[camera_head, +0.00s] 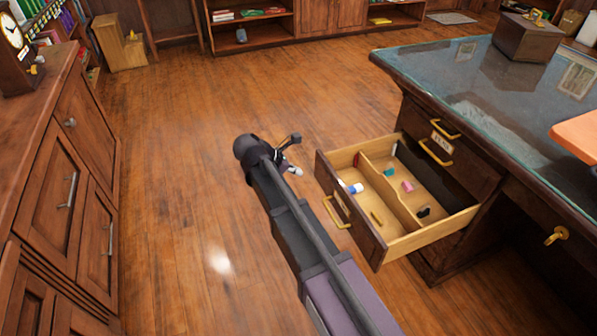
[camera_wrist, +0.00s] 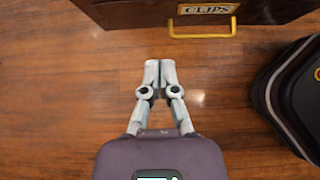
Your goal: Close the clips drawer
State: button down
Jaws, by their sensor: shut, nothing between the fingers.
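The clips drawer (camera_head: 352,223) is pulled well out from the dark wooden desk on the right. Its front, with a yellow handle (camera_head: 337,211), faces left. In the wrist view the drawer front (camera_wrist: 120,14) crosses the top, with a CLIPS label (camera_wrist: 207,9) above the handle (camera_wrist: 201,34). Inside, a divider separates small items, including a pink piece (camera_head: 407,186). My gripper (camera_head: 296,171) is shut and empty, to the left of the drawer front and apart from it. In the wrist view its fingertips (camera_wrist: 159,64) are together, below and left of the handle.
The desk (camera_head: 490,90) has a glossy top; another labelled drawer (camera_head: 450,150) above the open one is shut. A wooden cabinet (camera_head: 60,190) stands at the left. Bookcases (camera_head: 290,25) line the back. The wooden floor (camera_head: 180,150) between them is clear.

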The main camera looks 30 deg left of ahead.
aim_at(332, 178)
jog(key=b+x, duration=0.2)
jog(key=x, duration=0.1)
jog(key=r+b+x, duration=0.1)
jog(key=b+x, duration=0.1)
jog(key=x, duration=0.2)
jog(key=w+b+x, duration=0.1)
jog(key=b+x, duration=0.1)
jog(key=x, duration=0.1)
jog(key=shift+w+d+f, duration=0.15)
jog(key=shift+w+d, duration=0.1)
jog(key=shift+d, duration=0.3)
jog(key=shift+w+d, duration=0.45)
jog(key=shift+w, duration=0.1)
jog(key=shift+a, duration=0.4)
jog(key=shift+d, duration=0.4)
